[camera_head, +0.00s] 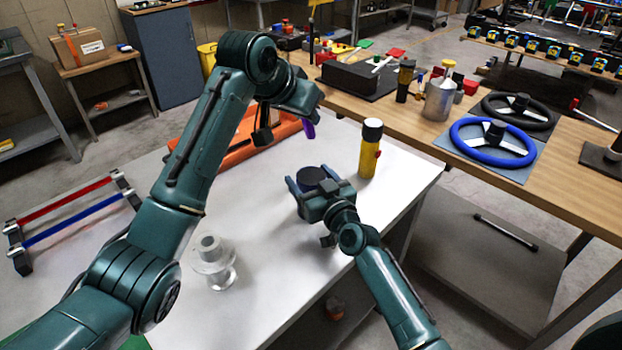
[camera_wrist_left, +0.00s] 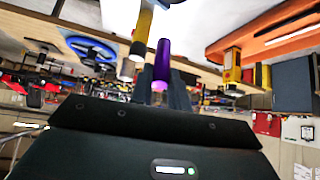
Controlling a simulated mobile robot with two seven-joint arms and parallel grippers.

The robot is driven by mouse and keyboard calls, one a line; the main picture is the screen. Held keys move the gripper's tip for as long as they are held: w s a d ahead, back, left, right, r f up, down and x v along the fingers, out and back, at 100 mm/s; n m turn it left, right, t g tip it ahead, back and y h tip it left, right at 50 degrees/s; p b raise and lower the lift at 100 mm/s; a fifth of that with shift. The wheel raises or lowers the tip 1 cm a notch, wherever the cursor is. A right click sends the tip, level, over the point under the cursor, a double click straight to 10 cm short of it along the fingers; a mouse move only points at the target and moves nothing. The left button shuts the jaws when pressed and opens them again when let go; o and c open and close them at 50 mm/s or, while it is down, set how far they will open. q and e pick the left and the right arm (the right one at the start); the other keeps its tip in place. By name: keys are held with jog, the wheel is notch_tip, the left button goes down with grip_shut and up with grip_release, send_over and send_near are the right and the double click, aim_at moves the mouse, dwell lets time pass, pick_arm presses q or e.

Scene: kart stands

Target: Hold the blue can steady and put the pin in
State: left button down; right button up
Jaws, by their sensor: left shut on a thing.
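The dark blue can (camera_head: 318,176) stands on the white table. My right gripper (camera_head: 308,186) has its fingers on both sides of the can, seemingly closed on it. My left gripper (camera_head: 303,110) is above and behind the can, at the end of the raised left arm. It is shut on the purple pin (camera_head: 309,129), which points down and is apart from the can. In the left wrist view the pin (camera_wrist_left: 161,62) shows beyond the dark gripper body. The can's opening cannot be made out.
An orange tray (camera_head: 240,140) lies behind the left arm. A clear spool-like part (camera_head: 213,265) stands at the front left. A wooden bench (camera_head: 430,120) holds blue and black steering wheels.

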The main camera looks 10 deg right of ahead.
jog(key=c, duration=0.8)
pick_arm(q)
send_near(305, 168)
jog(key=shift+w+d+f, duration=0.1)
jog(key=shift+d+f, duration=1.8)
jog(key=shift+f, duration=0.05)
jog(key=c, duration=1.3)
grip_release()
jog(key=shift+o, duration=0.2)
jog(key=v, duration=1.2)
